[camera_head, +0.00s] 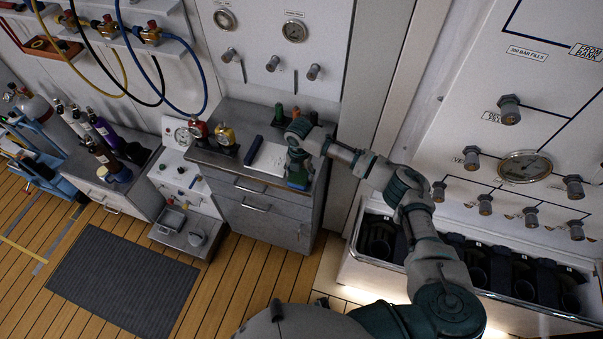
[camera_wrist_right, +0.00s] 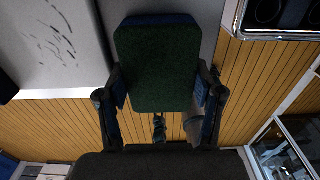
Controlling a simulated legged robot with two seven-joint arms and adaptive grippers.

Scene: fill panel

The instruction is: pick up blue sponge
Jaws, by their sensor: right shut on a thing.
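The blue sponge (camera_head: 298,182) with a dark green face is at the front right of the grey cabinet's top in the head view. My right gripper (camera_head: 300,166) is shut on it from above. In the right wrist view the sponge (camera_wrist_right: 155,62) shows its green face, with a thin blue edge at the top. The two fingers of the gripper (camera_wrist_right: 160,93) press on its left and right sides. I cannot tell its exact height over the cabinet top. My left gripper is not in view.
The grey cabinet (camera_head: 262,215) carries a white sheet (camera_head: 269,158), a dark blue bar (camera_head: 253,150), several small bottles and gauges (camera_head: 227,138). The fill panel (camera_head: 490,150) with valves is at the right, above a trough (camera_head: 520,318). The wooden floor and mat (camera_head: 122,280) are clear.

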